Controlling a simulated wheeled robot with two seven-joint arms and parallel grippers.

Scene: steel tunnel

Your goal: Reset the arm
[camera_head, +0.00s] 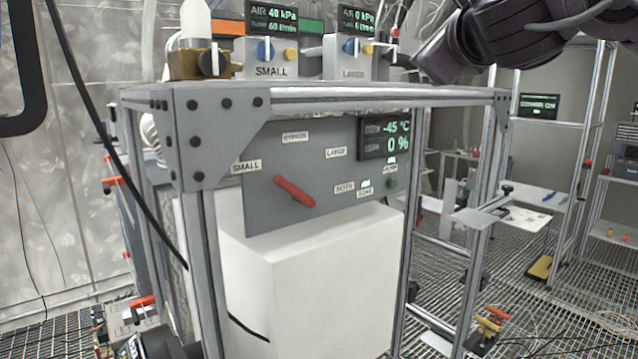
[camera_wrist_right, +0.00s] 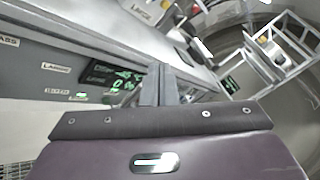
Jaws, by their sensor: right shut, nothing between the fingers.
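My right arm (camera_head: 500,40) reaches in from the upper right of the head view, dark purple, above the right end of the steel frame. My right gripper (camera_wrist_right: 158,85) shows in the right wrist view with its grey fingers together and nothing between them. It is in front of the control panel's display and the frame's top rail. I cannot make out the fingertips in the head view. My left gripper is in neither view.
A steel frame (camera_head: 390,93) carries a grey panel (camera_head: 265,155) with a red lever (camera_head: 294,191) and a display (camera_head: 384,137) reading -45 °C and 0 %. A white box (camera_head: 320,285) stands below. Valves (camera_head: 268,50) sit on top. Shelving (camera_head: 590,120) stands at right.

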